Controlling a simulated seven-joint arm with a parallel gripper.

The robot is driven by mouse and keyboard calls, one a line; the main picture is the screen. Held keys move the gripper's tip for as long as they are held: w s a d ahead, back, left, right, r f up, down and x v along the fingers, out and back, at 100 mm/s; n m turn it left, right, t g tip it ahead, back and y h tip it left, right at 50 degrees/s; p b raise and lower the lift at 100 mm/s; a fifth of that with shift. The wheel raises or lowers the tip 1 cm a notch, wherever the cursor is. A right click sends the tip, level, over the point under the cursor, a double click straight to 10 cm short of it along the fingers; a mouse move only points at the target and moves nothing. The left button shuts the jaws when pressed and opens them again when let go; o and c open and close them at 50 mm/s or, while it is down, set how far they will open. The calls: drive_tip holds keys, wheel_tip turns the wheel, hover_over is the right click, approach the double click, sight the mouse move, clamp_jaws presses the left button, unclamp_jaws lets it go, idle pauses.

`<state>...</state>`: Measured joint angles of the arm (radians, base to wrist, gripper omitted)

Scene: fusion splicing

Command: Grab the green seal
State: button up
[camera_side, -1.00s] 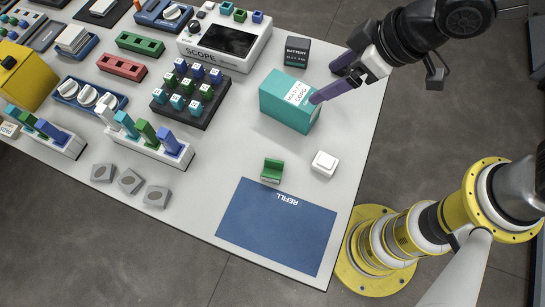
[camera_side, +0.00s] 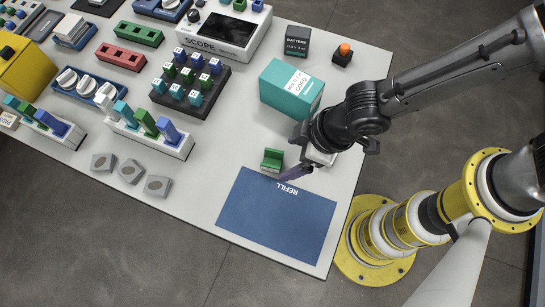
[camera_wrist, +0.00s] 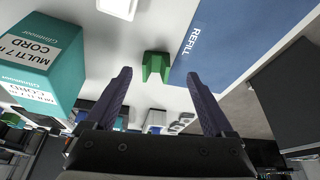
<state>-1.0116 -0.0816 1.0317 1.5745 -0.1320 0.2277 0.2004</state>
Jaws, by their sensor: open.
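A small green block with a notched top, which I take as the green seal (camera_side: 272,160), sits on the white table by the upper edge of the blue REFILL mat. In the wrist view the green seal (camera_wrist: 156,66) shows beyond and between my two purple fingertips. My gripper (camera_side: 295,160) is just to the right of the seal in the side view, pointing down at a slant. In the wrist view my gripper (camera_wrist: 158,74) is open with nothing between its fingers. The arm partly hides the white square switch behind it.
The blue REFILL mat (camera_side: 276,218) lies below the seal. A teal MULTI CORD box (camera_side: 285,92) stands above it, close to my arm. A rack of colored upright pieces (camera_side: 150,138) and several grey blocks (camera_side: 130,172) are at left. An orange button (camera_side: 343,52) is at upper right.

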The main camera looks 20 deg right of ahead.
sight(276, 163)
drive_tip(key=shift+w+x, duration=0.15)
drive_tip(key=shift+x, duration=1.2)
drive_tip(key=shift+w+x, duration=0.15)
drive_tip(key=shift+x, duration=1.15)
drive_tip(key=shift+d+r, duration=0.1)
clamp_jaws()
drive_tip(key=shift+r, duration=0.1)
